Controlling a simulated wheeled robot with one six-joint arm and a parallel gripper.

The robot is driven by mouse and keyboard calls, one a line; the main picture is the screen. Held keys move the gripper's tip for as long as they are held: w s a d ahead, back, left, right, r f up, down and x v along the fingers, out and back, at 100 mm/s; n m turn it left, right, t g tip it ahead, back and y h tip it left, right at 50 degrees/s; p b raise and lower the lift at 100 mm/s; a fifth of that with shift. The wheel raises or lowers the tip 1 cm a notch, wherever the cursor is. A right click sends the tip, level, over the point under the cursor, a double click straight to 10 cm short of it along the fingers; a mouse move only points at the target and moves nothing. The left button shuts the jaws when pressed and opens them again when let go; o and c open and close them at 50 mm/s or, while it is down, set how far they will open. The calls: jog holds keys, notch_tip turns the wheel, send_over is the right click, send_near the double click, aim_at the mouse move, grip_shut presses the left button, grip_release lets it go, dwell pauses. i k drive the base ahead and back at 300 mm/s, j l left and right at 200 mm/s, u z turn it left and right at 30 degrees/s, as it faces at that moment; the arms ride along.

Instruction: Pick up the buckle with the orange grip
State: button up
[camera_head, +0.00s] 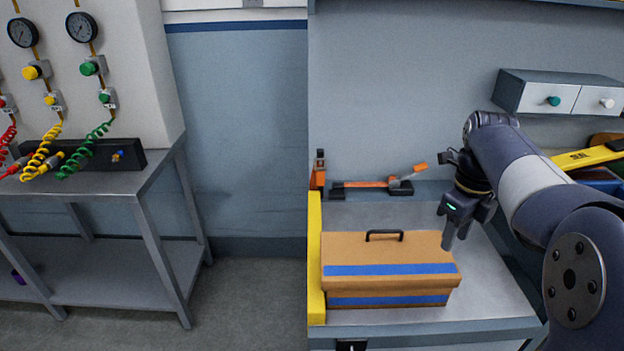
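The buckle (400,187) sits at the back of the grey workbench, with a lever ending in an orange grip (420,168) raised up to the right. An orange strap (365,184) runs left from it to a dark end piece. My gripper (448,240) points down over the bench, to the right of the buckle and closer to the camera, beside the right end of the toolbox. It appears apart from the buckle. Its fingers overlap in this view, so its opening cannot be made out.
A tan toolbox (388,252) with blue stripes and a black handle stands in front of the buckle. An orange and black tool (320,172) is at the back left. A drawer unit (560,95) hangs on the wall. A yellow level (590,155) lies at the right.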

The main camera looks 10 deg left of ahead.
aim_at(320, 170)
jog(key=k+j+z, duration=0.1)
jog(key=j, duration=0.3)
jog(key=k+j, duration=0.1)
jog(key=j, duration=0.3)
jog(key=k+j+z, duration=0.15)
jog(key=j, duration=0.3)
jog(key=k+j, duration=0.1)
jog(key=j, duration=0.3)
jog(key=k+j+z, duration=0.15)
jog(key=j, duration=0.25)
jog(key=i+j+z, duration=0.1)
jog(key=j, duration=0.25)
jog(key=i+j+z, duration=0.15)
jog(key=j, duration=0.25)
jog(key=i+j+z, duration=0.1)
jog(key=i+j, duration=0.15)
jog(key=j, duration=0.15)
jog(key=i+j+z, duration=0.15)
jog(key=j, duration=0.25)
jog(key=i+j, duration=0.25)
jog(key=i, duration=0.2)
jog(key=i+j+z, duration=0.15)
jog(key=i+j, duration=0.15)
jog(key=i, duration=0.2)
